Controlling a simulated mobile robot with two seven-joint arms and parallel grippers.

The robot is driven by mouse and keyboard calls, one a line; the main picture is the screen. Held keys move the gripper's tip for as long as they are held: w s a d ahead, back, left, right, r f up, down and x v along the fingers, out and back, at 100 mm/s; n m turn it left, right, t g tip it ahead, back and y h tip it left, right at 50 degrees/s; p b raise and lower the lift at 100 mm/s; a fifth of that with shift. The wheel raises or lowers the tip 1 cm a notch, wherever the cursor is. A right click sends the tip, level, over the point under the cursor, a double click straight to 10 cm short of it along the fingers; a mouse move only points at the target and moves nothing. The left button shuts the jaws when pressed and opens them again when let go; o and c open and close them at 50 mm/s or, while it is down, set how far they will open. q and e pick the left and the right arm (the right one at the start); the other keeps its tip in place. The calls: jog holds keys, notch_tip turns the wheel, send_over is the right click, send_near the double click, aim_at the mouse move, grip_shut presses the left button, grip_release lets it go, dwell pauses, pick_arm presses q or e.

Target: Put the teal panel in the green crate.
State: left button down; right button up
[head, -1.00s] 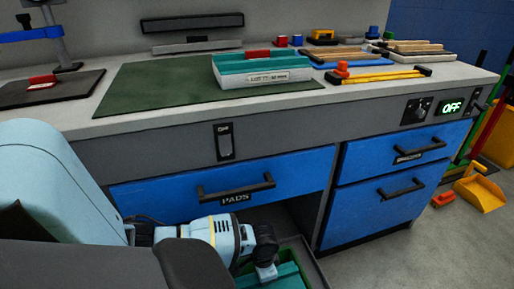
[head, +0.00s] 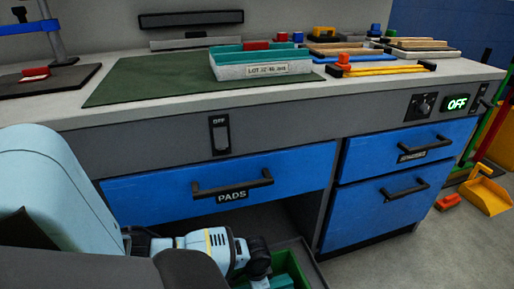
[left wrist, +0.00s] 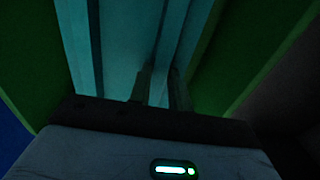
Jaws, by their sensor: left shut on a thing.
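The green crate (head: 297,262) is low in front of the bench, at the bottom edge of the head view, partly cut off. My left gripper (left wrist: 160,88) is shut on the teal panel (left wrist: 145,35), which shows as long teal faces between green crate walls in the left wrist view. In the head view, a small part of the panel (head: 282,283) shows inside the crate beside my left gripper (head: 264,280). The lower end of the panel is hidden, so I cannot tell if it touches the crate floor. My right gripper is out of view.
A labelled tray (head: 265,70) with teal pieces sits on the dark green mat (head: 150,82) on the bench. Blue drawers (head: 225,182) stand close behind the crate. A yellow dustpan (head: 486,194) lies on the floor at right.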

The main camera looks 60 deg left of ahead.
pick_arm(q)
notch_tip(320, 180, down, 4)
jog(key=shift+f+b, duration=0.15)
jog(key=shift+b, duration=0.9)
jog(key=shift+f, duration=0.3)
jog(key=c, duration=1.4)
grip_release()
jog(key=shift+o, duration=0.5)
